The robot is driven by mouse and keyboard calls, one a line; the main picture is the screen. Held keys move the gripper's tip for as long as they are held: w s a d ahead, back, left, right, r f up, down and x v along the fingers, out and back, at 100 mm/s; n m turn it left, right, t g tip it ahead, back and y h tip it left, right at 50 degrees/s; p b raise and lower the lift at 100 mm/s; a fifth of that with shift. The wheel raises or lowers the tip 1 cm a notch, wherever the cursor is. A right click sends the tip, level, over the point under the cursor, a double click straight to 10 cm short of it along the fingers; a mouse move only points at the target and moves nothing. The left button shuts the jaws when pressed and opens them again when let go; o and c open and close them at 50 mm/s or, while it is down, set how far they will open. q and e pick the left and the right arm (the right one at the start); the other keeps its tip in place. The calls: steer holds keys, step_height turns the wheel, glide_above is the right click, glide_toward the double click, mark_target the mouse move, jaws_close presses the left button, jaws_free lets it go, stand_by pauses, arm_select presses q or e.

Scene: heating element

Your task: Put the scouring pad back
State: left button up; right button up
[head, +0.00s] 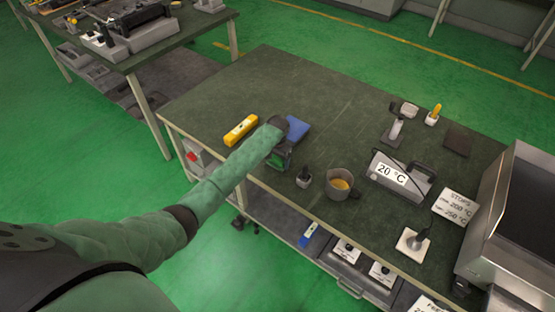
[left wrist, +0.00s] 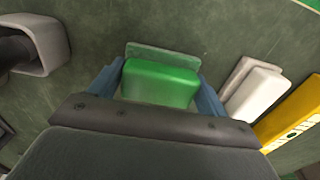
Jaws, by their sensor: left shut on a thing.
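The scouring pad (left wrist: 160,82) is a green block with a thin, darker green layer along its far edge. It shows between the two blue fingers of my left gripper (left wrist: 162,90) in the left wrist view. My left gripper is shut on it, with a finger at each side. In the head view the green pad (head: 280,162) shows just below my left gripper (head: 277,152), over the table's near side. I cannot tell whether the pad touches the table. My right gripper is in neither view.
A white block (left wrist: 258,92) lies beside the gripper. A 20 °C device (head: 400,178) stands right. The table's back left is clear.

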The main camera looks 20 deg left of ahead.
arm_select(q)
steer(key=shift+f, duration=0.35)
steer(key=o, duration=1)
steer(key=shift+f, duration=0.1)
steer(key=shift+c, duration=0.2)
